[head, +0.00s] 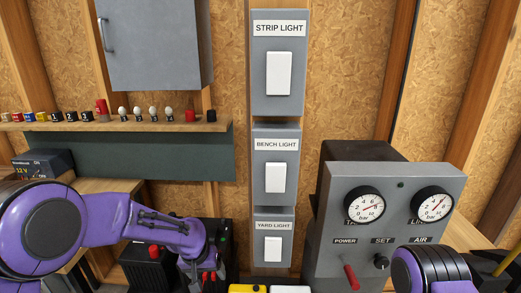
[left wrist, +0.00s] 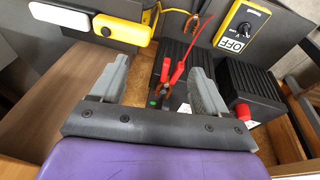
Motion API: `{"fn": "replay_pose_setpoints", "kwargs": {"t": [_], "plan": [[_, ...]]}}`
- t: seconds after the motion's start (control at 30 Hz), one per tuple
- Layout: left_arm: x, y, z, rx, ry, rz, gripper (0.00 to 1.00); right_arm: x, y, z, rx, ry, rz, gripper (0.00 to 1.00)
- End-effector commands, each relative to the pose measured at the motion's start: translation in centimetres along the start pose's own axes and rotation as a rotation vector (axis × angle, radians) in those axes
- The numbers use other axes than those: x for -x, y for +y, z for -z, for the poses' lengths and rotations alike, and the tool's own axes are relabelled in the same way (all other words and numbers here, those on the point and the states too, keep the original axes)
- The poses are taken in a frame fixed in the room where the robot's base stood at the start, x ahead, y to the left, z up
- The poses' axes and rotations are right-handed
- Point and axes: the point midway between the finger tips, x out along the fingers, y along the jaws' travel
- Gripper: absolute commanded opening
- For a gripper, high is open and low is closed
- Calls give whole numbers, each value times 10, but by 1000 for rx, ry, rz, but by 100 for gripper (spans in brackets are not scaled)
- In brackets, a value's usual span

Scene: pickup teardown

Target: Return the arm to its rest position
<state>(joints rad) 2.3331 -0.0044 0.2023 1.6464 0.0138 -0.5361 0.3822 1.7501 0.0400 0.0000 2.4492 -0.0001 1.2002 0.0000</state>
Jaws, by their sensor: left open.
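My left arm comes in from the left in the head view and bends down over the bench. Its gripper (head: 205,277) is low in the middle left, partly hidden by my own wrist. In the left wrist view the gripper (left wrist: 158,78) is open, its two grey fingers wide apart. Nothing is held between them. Beyond the fingers, a red-handled clamp (left wrist: 176,74) shows by a black box. My right arm shows only as a purple joint at the lower right of the head view; its gripper is out of view.
A grey panel (head: 345,250) with two gauges, a red lever (head: 351,277) and a knob stands at right. Three wall switches line the post. A shelf (head: 110,126) with small bulbs and caps is at left. A yellow box (left wrist: 243,29) marked OFF lies past the fingers.

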Motion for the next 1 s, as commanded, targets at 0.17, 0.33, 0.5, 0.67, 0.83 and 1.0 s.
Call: {"fn": "replay_pose_setpoints", "kwargs": {"t": [0.17,0.33,0.5,0.67,0.83,1.0], "plan": [[-14,0,0,67,127,-51,75,0,0,0,0,-1,0,43],[-44,-17,-24,179,257,-73,75,0,0,0,0,-1,0,43],[-85,-74,-110,363,389,14,75,0,0,0,0,-1,0,43],[-91,-141,-238,492,406,211,75,0,0,0,0,-1,0,43],[-82,-170,-343,520,258,341,75,0,0,0,0,-1,-1,43],[-85,-175,-381,517,175,373,75,0,0,0,0,-1,-1,43]]}}
